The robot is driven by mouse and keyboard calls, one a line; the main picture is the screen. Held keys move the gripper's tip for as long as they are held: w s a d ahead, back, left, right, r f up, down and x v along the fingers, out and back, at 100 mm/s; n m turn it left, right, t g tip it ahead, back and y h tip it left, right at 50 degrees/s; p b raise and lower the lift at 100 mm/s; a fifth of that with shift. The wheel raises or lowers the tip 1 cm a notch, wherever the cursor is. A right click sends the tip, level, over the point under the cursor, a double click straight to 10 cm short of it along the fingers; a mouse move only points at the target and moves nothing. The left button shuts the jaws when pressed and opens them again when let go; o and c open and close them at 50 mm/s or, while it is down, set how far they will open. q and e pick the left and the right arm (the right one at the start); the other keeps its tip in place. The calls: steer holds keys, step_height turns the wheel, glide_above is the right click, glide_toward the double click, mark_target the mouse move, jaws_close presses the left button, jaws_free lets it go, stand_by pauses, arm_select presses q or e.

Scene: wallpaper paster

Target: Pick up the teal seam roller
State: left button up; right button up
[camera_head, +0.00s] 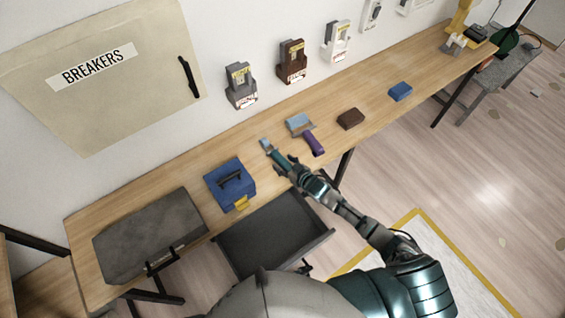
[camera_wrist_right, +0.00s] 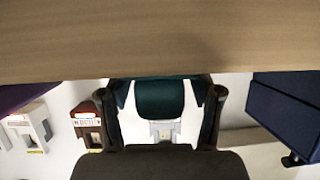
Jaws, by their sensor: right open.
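The teal seam roller (camera_head: 267,146) lies on the wooden bench near its front edge, its pale blue-grey head pointing to the back left and its teal handle toward my right gripper. My right gripper (camera_head: 283,166) is at the handle end. In the right wrist view, the dark teal handle (camera_wrist_right: 160,98) shows between the two open fingers (camera_wrist_right: 163,103), with a finger on each side. I cannot tell whether the fingers touch it. My left gripper is not in view.
A blue toolbox (camera_head: 231,186) stands on the left. An open dark drawer (camera_head: 270,236) juts out below the bench (camera_head: 204,160). Brown (camera_head: 351,118) and blue (camera_head: 400,91) blocks lie farther right.

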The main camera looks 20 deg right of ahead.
steer(key=shift+s+d, duration=0.1)
steer(key=c, duration=1)
steer(key=shift+a, duration=0.2)
jaws_close()
steer(key=shift+a+r, duration=0.1)
steer(key=shift+a, duration=0.15)
